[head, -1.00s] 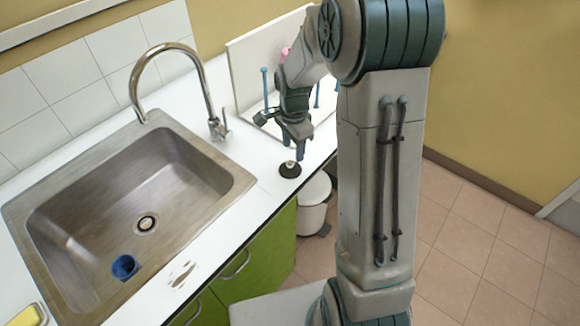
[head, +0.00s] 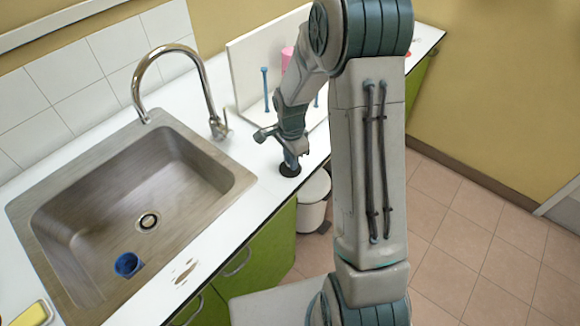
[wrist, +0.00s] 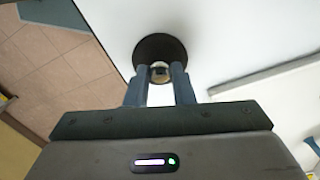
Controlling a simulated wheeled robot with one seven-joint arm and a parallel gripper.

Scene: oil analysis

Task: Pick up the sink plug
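The sink plug (head: 289,171) is a black disc with a small metallic knob, lying on the white counter to the right of the sink. In the wrist view the plug (wrist: 160,50) is just past my fingertips, its knob between them. My gripper (head: 291,160) points down at the plug from above. In the wrist view my gripper (wrist: 160,72) is open, with one finger on each side of the knob. Narrow gaps seem to remain, though contact is hard to judge. In the head view my fingers hide part of the plug.
The steel sink (head: 75,190) with a blue cup (head: 128,265) inside is to the left. The tap (head: 217,125) stands behind it. A white board rack with blue pegs (head: 265,90) stands close behind my gripper. The counter's front edge is near the plug.

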